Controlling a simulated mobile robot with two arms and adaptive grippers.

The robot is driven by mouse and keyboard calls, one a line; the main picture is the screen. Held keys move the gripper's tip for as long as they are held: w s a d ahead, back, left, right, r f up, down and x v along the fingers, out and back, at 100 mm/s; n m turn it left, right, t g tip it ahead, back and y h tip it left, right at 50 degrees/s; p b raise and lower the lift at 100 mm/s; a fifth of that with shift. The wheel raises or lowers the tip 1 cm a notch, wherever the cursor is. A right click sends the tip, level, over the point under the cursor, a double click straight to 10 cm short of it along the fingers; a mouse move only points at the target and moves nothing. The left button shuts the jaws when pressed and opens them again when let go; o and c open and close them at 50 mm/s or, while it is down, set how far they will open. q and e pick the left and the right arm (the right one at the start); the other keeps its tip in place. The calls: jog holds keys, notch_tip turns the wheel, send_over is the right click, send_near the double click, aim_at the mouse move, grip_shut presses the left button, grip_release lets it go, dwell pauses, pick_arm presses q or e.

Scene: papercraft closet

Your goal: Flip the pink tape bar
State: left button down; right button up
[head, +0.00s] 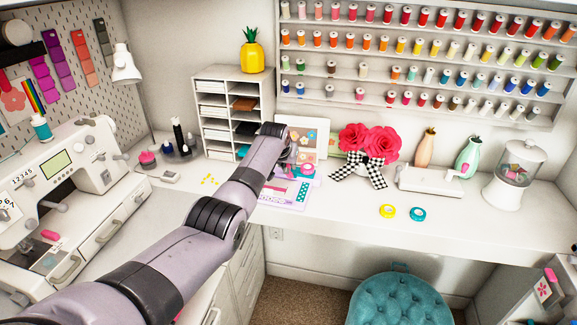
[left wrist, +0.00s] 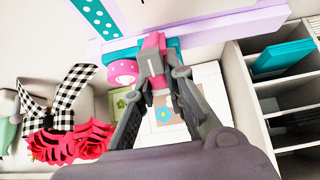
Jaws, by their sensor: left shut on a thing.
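My left gripper (head: 293,160) reaches over the desk at the back, above a lavender paper tool (head: 285,192). In the left wrist view the fingers of my left gripper (left wrist: 158,68) are shut on the pink tape bar (left wrist: 161,42), a small pink piece between the fingertips. The fingers cover part of it. A pink tape roll (left wrist: 123,72) sits right beside the fingers, and it also shows in the head view (head: 308,169). The lavender edge (left wrist: 205,28) and a teal strip lie close by. My right gripper is not in view.
Red paper flowers (head: 368,143) with a checkered bow stand right of the gripper. A white shelf organizer (head: 228,110) stands on its left, near framed flower cards (head: 312,138). Yellow (head: 387,211) and teal (head: 418,214) tape rolls lie on clear desk at the right.

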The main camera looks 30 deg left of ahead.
pick_arm(q)
jog(key=shift+w+r+g, duration=0.15)
jog(key=shift+w+g, duration=0.05)
jog(key=shift+g, duration=0.1)
pick_arm(e)
jog(key=shift+s+d+f, duration=0.1)
jog(key=shift+s+f, duration=0.1)
jog(key=shift+s, duration=0.4)
pick_arm(q)
jog(key=c, duration=1.9)
grip_release()
jog(key=shift+w, duration=0.1)
pick_arm(e)
jog(key=shift+w, duration=0.3)
jog(key=shift+w, duration=0.1)
pick_arm(q)
jog(key=v, duration=1.2)
